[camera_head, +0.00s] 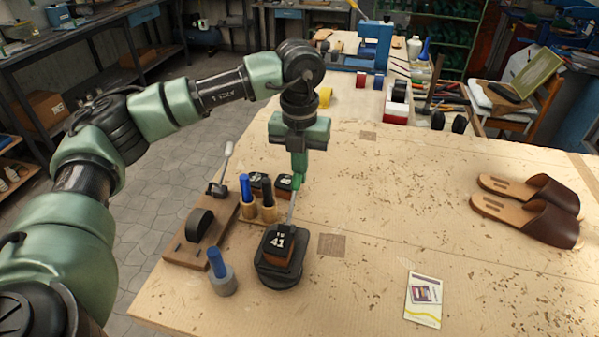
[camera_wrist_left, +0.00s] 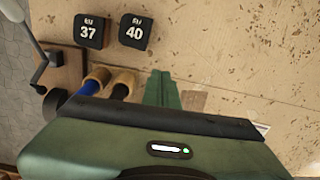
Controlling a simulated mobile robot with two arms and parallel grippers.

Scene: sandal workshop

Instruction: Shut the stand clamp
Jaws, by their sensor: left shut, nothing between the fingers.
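A black stand (camera_head: 282,272) near the front edge of the bench holds a block marked 41 (camera_head: 278,247). A thin metal lever (camera_head: 292,209) rises from it, close to upright, towards my left fingertips. I take this lever as the stand clamp's handle. My left gripper (camera_head: 299,181) points down above and behind the block, shut and empty, its tips at the lever's upper end. I cannot tell whether they touch. In the left wrist view the shut fingers (camera_wrist_left: 162,90) show, but the stand and lever are hidden. My right gripper is not in view.
A wooden board (camera_head: 188,252) with a black wheel and pale-knobbed lever (camera_head: 226,160) stands left. Blue-handled tools (camera_head: 247,190) and blocks marked 37 (camera_wrist_left: 88,31) and 40 (camera_wrist_left: 133,32) are close by. A card (camera_head: 424,300) and brown sandals (camera_head: 538,208) lie right; the middle is clear.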

